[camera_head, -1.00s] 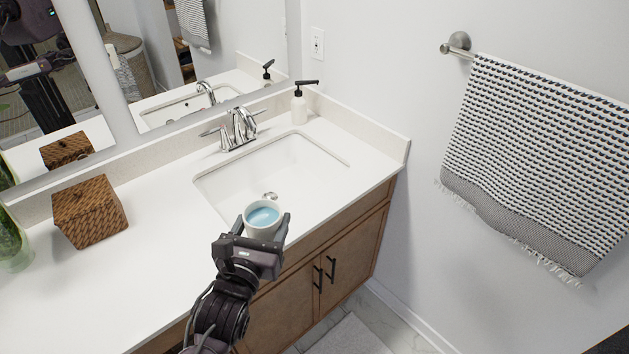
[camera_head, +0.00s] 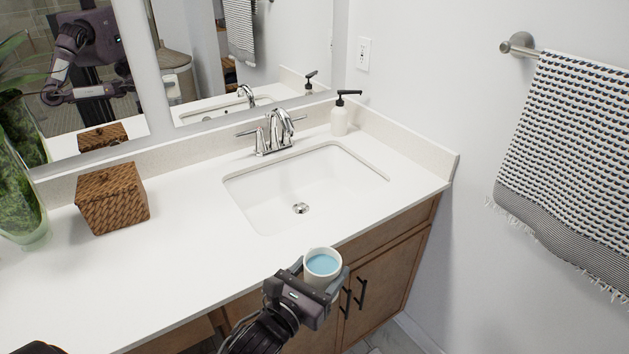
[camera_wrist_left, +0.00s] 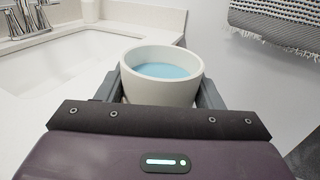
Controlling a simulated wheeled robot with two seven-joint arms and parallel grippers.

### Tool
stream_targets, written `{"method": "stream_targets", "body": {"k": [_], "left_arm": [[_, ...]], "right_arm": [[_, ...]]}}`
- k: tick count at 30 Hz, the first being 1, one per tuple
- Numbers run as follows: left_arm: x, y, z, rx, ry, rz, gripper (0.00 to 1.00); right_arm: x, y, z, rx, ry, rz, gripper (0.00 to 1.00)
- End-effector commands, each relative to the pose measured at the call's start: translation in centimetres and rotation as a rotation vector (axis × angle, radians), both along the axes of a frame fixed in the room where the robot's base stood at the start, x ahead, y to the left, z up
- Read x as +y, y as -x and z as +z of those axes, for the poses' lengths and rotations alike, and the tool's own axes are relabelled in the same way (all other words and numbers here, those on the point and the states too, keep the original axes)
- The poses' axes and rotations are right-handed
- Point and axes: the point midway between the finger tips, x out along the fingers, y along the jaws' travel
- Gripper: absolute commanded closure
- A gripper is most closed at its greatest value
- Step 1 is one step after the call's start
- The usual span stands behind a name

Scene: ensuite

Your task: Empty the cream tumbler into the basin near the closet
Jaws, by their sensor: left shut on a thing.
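The cream tumbler (camera_head: 322,254) is upright and holds blue liquid. My left gripper (camera_head: 318,277) is shut on it, one finger on each side, in front of the counter's front edge. The tumbler (camera_wrist_left: 160,90) also shows up close in the left wrist view, between the fingers, with the liquid level below its rim. The white basin (camera_head: 283,185) is set in the counter beyond the tumbler, with a drain at its bottom; no liquid shows in it. It also shows in the left wrist view (camera_wrist_left: 60,62). My right gripper is not in view.
A chrome faucet (camera_head: 277,132) stands behind the basin, with a soap dispenser (camera_head: 339,120) to its right. A woven box (camera_head: 112,200) and a green plant vase (camera_head: 20,195) stand left. A towel (camera_head: 570,150) hangs on the right wall.

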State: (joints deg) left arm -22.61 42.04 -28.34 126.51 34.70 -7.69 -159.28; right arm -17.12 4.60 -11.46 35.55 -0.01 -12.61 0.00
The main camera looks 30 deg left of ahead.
Motion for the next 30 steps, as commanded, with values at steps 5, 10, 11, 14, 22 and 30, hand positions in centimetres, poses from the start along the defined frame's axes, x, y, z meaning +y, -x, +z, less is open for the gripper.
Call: {"method": "stream_targets", "body": {"k": [5, 10, 11, 14, 22, 30], "left_arm": [[0.1, 0.7, 0.4, -0.001, -0.004, -0.103, 0.70], [0.2, 1.3, 0.3, 0.000, -0.003, -0.174, 0.70], [0.3, 1.4, 0.3, 0.000, -0.003, -0.185, 0.70], [0.3, 1.6, 0.2, 0.000, -0.001, -0.211, 0.70], [0.5, 2.1, 0.2, -0.002, -0.001, -0.260, 0.70], [0.5, 2.3, 0.0, -0.003, 0.001, -0.276, 0.70]], "right_arm": [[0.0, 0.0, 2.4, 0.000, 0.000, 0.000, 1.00], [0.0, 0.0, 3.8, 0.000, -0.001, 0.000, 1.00], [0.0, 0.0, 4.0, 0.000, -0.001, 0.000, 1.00], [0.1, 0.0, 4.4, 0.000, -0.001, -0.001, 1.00], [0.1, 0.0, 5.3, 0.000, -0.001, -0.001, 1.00], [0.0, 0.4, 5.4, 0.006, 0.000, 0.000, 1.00]]}}
